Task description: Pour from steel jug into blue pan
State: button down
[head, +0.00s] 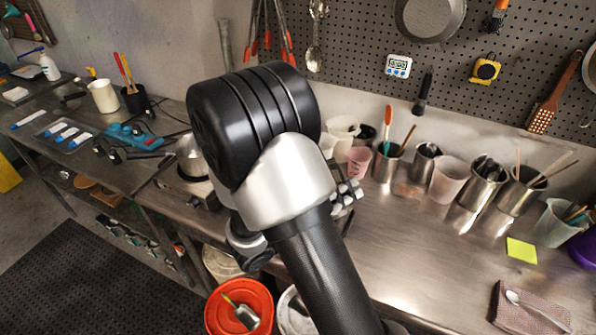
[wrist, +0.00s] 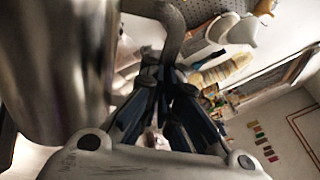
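A large steel jug (wrist: 60,60) fills the left of the wrist view, close to the camera and blurred. Its curved handle (wrist: 178,25) runs down between the fingers of my gripper (wrist: 165,85), which is shut on it. The jug's mouth and contents are out of view. In the head view my arm hides the jug and most of the gripper. I cannot make out a blue pan in either view.
A steel pot (head: 190,155) stands on the bench left of my arm. Plastic beakers and steel cups (head: 487,180) line the bench back at right. An orange bucket (head: 240,305) sits below the bench. A folded cloth (head: 530,308) with a spoon lies at front right.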

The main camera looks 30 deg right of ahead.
jog(key=shift+w+a+r+n+p, duration=0.1)
jog(key=shift+w+r+n+p, duration=0.55)
jog(key=shift+n+p, duration=0.25)
dwell(3.4)
jog(key=shift+s+d+f+m+b, duration=0.3)
jog(key=shift+s+f+m+b, duration=1.95)
jog(key=shift+f+b, duration=1.55)
jog(key=shift+s+d+f+m+b, duration=0.25)
jog(key=shift+s+f+m+b, duration=1.2)
jog(key=shift+f+m+b, duration=2.25)
notch_tip(320, 180, up, 6)
jog(key=n+p, duration=0.1)
jog(key=p, duration=0.4)
jog(key=shift+r, duration=0.2)
